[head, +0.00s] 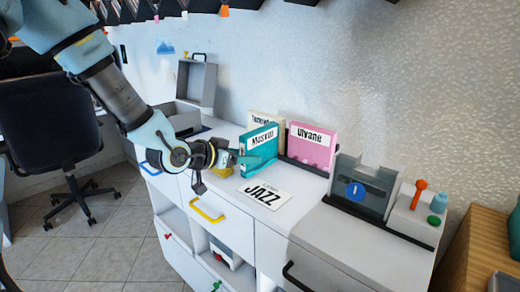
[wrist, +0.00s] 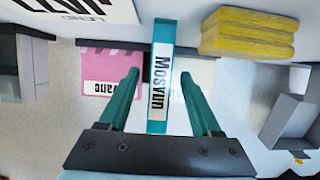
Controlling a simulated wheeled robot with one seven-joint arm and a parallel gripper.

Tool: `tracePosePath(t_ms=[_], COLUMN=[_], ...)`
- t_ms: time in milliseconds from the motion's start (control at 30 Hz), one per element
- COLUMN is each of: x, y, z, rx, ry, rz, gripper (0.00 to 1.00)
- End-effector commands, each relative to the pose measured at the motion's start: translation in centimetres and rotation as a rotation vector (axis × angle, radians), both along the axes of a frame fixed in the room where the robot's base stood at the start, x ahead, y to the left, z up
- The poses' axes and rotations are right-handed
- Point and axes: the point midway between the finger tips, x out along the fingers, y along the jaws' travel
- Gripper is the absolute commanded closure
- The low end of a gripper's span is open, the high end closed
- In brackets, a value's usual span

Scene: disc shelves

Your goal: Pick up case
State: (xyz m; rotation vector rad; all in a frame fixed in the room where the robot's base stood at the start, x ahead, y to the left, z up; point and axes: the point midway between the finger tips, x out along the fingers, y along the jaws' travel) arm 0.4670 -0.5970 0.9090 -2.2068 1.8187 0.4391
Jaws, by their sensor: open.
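A teal case (head: 260,147) labelled "Mosvun" stands upright on the white cabinet top. A pink case (head: 311,147) labelled "Ulvane" stands to its right, and a cream case (head: 266,121) stands behind it. My gripper (head: 243,160) is at the left edge of the teal case. In the wrist view, my gripper (wrist: 159,90) is open, with one teal finger on each side of the teal case (wrist: 158,75). The case's narrow labelled edge faces the camera between the fingers. The pink case (wrist: 105,82) shows beyond the left finger.
A white "JAZZ" card (head: 265,193) lies in front of the cases. A yellow stack (wrist: 247,32) sits beside the teal case. A grey holder (head: 362,187) and a caddy with an orange-handled tool (head: 418,194) stand to the right. A grey open box (head: 196,82) is at the back left.

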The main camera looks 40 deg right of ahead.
Motion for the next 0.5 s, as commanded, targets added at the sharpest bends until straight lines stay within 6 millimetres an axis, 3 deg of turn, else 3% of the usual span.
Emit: tracePosePath(t_ms=[300,500], x=[0.12,0.11], y=[-0.6,-0.58], z=[-0.28,-0.27], rx=[0.001,0.0], ry=[0.0,0.0], rz=[0.0,0.0], gripper=[0.35,0.57])
